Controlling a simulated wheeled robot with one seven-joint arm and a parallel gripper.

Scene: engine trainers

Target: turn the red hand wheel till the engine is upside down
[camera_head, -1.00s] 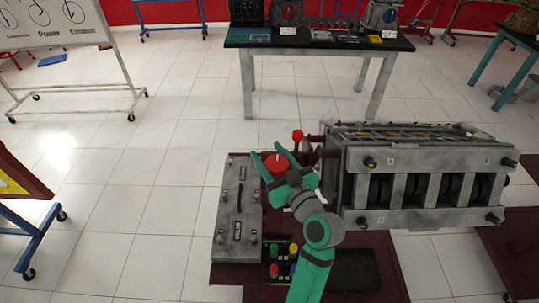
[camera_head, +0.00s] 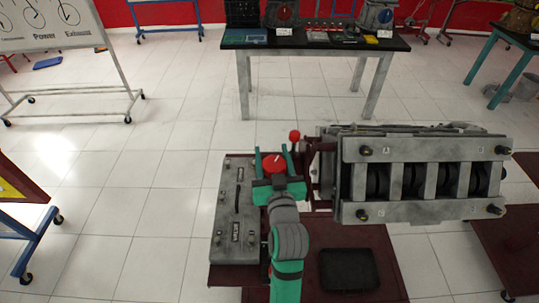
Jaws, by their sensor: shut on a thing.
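The red hand wheel (camera_head: 274,164) is a small round red disc with a pale mark, beside the top of a grey panel. My gripper (camera_head: 273,153) reaches it from the near side, and its two teal fingers are shut on the wheel, one on each side. The shaft under the wheel is hidden by my gripper. The engine (camera_head: 422,190) is a grey block held on a dark red stand to the right of the wheel. Its long side with several dark openings between grey ribs faces me. I cannot tell how far it is turned.
A red-knobbed lever (camera_head: 294,136) stands right behind the wheel, close to my fingers. The grey panel (camera_head: 234,212) lies left of my arm, and a black tray (camera_head: 349,269) lies to its right. A table (camera_head: 310,45) stands behind.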

